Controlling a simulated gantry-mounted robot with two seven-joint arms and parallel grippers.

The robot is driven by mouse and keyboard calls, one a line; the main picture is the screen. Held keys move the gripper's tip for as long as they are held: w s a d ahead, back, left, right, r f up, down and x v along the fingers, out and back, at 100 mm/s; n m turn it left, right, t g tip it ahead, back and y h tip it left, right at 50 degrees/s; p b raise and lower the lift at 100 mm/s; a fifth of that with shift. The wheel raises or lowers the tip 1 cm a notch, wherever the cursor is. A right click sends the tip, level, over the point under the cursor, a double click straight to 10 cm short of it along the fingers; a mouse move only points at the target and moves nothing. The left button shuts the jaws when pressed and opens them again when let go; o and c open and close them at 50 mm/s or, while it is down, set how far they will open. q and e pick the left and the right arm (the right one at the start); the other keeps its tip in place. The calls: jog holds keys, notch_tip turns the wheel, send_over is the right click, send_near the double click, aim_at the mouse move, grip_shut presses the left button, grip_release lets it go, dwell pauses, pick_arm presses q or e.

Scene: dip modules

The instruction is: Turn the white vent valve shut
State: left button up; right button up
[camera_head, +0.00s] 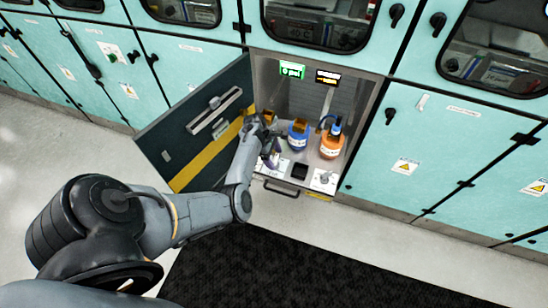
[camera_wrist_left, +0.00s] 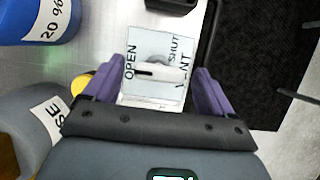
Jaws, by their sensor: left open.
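The vent valve's label plate (camera_wrist_left: 172,40) lies flat on the cabinet floor, with OPEN printed on its left and SHUT and VENT on its right. A pale valve piece (camera_wrist_left: 147,98) with a dark slit above it shows over the plate; its exact handle angle is hard to tell. My left gripper (camera_wrist_left: 156,88) is open, with one purple finger on each side of the valve. I cannot tell whether the fingers touch it. In the head view my left gripper (camera_head: 271,152) reaches into the open cabinet and partly covers the valve plate. My right gripper is not in view.
A blue bottle (camera_head: 298,136) and an orange bottle (camera_head: 332,146) stand inside the cabinet. The blue one is at the upper left in the wrist view (camera_wrist_left: 42,22). The open door (camera_head: 185,140) stands left of my arm. A second white plate (camera_head: 323,182) sits at right.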

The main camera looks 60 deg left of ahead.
pick_arm(q)
jog(key=shift+c, duration=0.3)
jog(key=c, duration=1)
jog(key=shift+m, duration=0.3)
jog(key=shift+w+a+m+g+h+p, duration=0.1)
jog(key=shift+m+g+h+p, duration=0.3)
jog(key=shift+m, duration=0.8)
jog(key=m+g, duration=0.1)
jog(key=m, duration=0.2)
jog(key=shift+w+f+m, duration=0.1)
jog(key=shift+m, duration=0.2)
jog(key=m+g+b, duration=0.1)
jog(key=m, duration=0.2)
jog(key=m+g+b, duration=0.1)
jog(key=m, duration=0.2)
jog(key=shift+w+g, duration=0.2)
jog(key=shift+g, duration=0.2)
jog(key=m+g+y+b, duration=0.1)
jog(key=m, duration=0.4)
jog(key=shift+w+m+g, duration=0.1)
jog(key=shift+m+g, duration=0.2)
